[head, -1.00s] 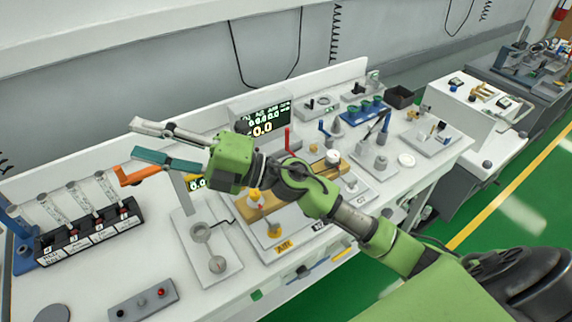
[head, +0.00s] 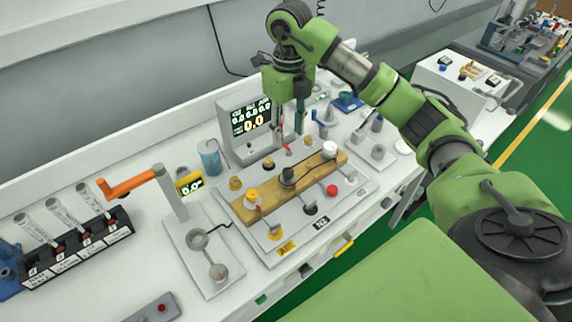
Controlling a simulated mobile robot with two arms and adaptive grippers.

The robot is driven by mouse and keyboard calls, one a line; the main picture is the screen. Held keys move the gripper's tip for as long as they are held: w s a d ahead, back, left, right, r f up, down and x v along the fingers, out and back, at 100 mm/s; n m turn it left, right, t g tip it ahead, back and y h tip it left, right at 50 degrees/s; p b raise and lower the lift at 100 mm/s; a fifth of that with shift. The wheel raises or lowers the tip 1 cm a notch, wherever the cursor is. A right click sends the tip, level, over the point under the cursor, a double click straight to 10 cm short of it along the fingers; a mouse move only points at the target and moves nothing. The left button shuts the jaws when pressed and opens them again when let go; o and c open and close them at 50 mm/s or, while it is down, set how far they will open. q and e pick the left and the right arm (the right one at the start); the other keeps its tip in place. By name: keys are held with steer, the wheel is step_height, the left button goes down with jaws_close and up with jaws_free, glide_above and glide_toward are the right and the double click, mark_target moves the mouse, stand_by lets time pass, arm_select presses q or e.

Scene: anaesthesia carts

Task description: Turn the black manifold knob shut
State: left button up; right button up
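The manifold is a brass-coloured bar (head: 268,197) on a light panel, with a yellow knob (head: 252,195), a black knob (head: 288,175) and a white knob (head: 329,149) along it. The black knob is in the middle, above the N2 label (head: 321,222). A thin dark line runs from near it towards the white knob. My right gripper (head: 289,134) points down above and behind the bar. Its fingers are apart, with nothing clearly held between them, and it does not touch the black knob. My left gripper is not in view.
A display (head: 247,127) stands close behind and left of my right gripper. A blue-tinted jar (head: 209,157) and an orange-handled stand (head: 171,191) are to the left. A red knob (head: 332,190) and small red levers stand around the bar.

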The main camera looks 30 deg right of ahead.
mark_target(288, 171)
step_height(288, 171, down, 13)
steer(key=p, duration=0.3)
steer(key=shift+s+r, duration=0.1)
steer(key=shift+r, duration=0.1)
steer(key=shift+f, duration=0.5)
jaws_close()
